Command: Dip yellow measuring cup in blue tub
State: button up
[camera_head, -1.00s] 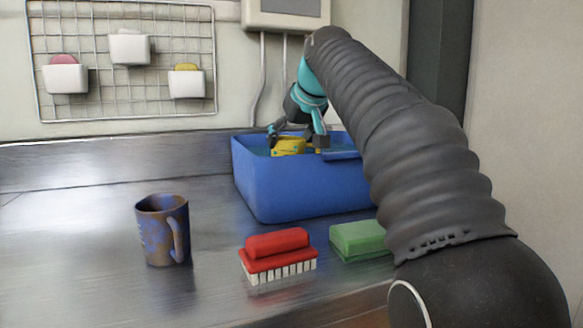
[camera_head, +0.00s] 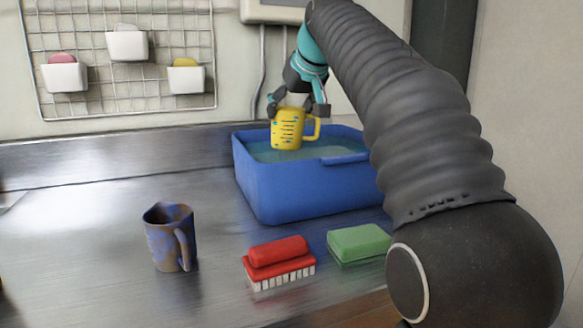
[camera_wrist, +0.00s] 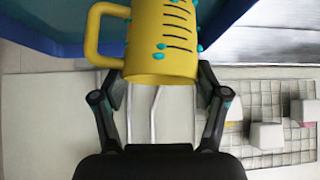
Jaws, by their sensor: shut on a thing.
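The yellow measuring cup (camera_head: 287,130) has dark marking lines and a handle on its right in the head view. My gripper (camera_head: 297,108) is shut on it from above and holds it upright over the blue tub (camera_head: 300,192). The tub holds water, and the cup's base shows against the water's surface; whether it touches is hard to tell. In the wrist view the cup (camera_wrist: 162,45) sits between the fingers of my gripper (camera_wrist: 160,82), with blue drops on its side. Part of the tub (camera_wrist: 225,18) shows behind it.
A blue and brown mug (camera_head: 168,238) stands at the left on the metal counter (camera_head: 85,230). A red brush (camera_head: 278,262) and a green sponge (camera_head: 358,243) lie in front of the tub. A wire rack (camera_head: 75,25) with white holders hangs on the wall.

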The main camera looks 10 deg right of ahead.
notch_tip(320, 180, up, 6)
jog(key=shift+r, duration=0.15)
dwell(0.6)
dwell(1.0)
